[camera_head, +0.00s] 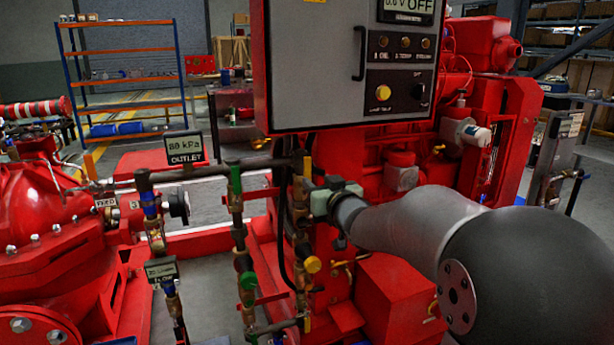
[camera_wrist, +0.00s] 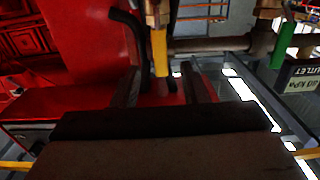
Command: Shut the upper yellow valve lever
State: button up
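The upper yellow valve lever (camera_head: 307,167) stands upright on a brass valve on the right vertical pipe, just left of my gripper (camera_head: 328,198) in the head view. In the wrist view, which looks upside down, the yellow lever (camera_wrist: 160,52) extends from its brass valve to between my two dark fingertips (camera_wrist: 163,88). The fingers are spread, one on each side of the lever, with a visible gap on both sides. My gripper is open and holds nothing. The head view hides most of the fingers.
A dark horizontal pipe (camera_wrist: 210,45) runs beside the valve. A green lever (camera_head: 235,185) is on the pipe to the left, near the OUTLET display (camera_head: 185,147). A grey control box (camera_head: 350,65) hangs above. A round yellow part (camera_head: 313,264) sits lower on the same pipe.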

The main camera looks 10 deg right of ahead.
aim_at(308, 172)
jog(key=w, duration=0.2)
jog(key=w+a, duration=0.1)
jog(key=w, duration=0.2)
jog(key=w+b, duration=0.1)
jog(key=w, duration=0.2)
jog(key=shift+w+a, duration=0.15)
jog(key=shift+a, duration=0.1)
grip_shut()
